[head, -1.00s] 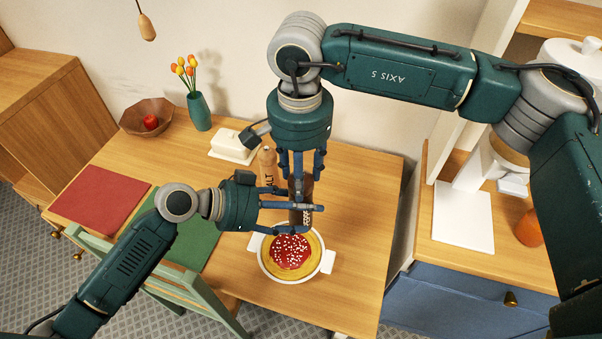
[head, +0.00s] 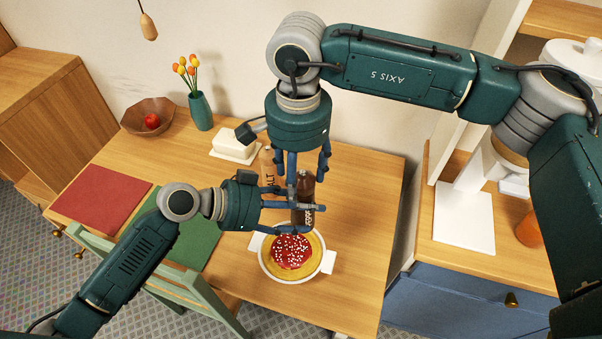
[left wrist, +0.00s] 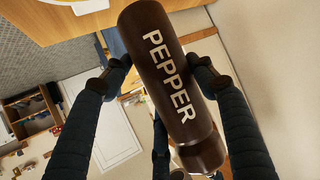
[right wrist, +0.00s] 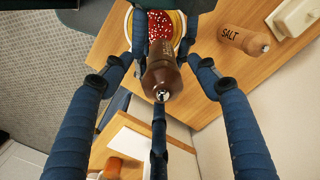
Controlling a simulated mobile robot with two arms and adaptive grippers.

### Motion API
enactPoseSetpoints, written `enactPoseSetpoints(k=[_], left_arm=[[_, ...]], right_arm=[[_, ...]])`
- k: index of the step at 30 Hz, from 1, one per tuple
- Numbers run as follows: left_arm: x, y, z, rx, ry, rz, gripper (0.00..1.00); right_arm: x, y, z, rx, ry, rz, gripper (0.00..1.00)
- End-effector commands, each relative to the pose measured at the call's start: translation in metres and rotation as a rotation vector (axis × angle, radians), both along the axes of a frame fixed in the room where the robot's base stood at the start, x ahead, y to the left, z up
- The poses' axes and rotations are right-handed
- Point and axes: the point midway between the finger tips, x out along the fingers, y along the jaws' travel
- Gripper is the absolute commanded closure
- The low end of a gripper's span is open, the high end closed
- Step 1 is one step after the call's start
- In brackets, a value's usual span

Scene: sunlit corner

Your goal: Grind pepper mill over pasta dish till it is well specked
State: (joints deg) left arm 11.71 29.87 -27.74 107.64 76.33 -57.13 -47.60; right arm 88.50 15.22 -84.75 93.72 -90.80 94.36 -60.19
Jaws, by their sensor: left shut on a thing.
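The dark brown pepper mill (head: 306,187) is held roughly upright above the back edge of the pasta dish (head: 263,262). My left gripper (head: 311,217) is shut on its body; the left wrist view shows fingers on both sides of the PEPPER lettering (left wrist: 168,85). My right gripper (head: 304,178) hangs from above with fingers spread around the mill's top. In the right wrist view, the fingers stand apart from the mill (right wrist: 161,75). The white two-handled dish holds yellow pasta with red sauce and white bits. I cannot make out pepper specks.
A light wood salt mill (head: 267,165) stands just behind the grippers, near a white butter dish (head: 235,144). A tulip vase (head: 200,110) and a bowl with a red apple (head: 147,116) stand at the back left. The table right of the dish is clear.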

Motion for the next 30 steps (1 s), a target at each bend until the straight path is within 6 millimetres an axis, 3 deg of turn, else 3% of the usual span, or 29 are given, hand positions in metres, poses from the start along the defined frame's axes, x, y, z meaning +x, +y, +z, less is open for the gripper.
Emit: enactPoseSetpoints(k=[10,21,30], left_arm=[[0.000,0.001,0.001,0.001,-0.002,0.000,0.78],[0.000,0.001,0.001,0.001,-0.002,0.000,0.78],[0.000,0.001,0.001,0.002,-0.002,0.000,0.78]], right_arm=[[0.003,-0.003,0.010,-0.006,-0.005,-0.007,0.40],[0.003,-0.003,0.085,-0.004,-0.006,-0.006,0.40],[0.002,-0.002,0.118,-0.004,0.000,-0.004,0.40]])
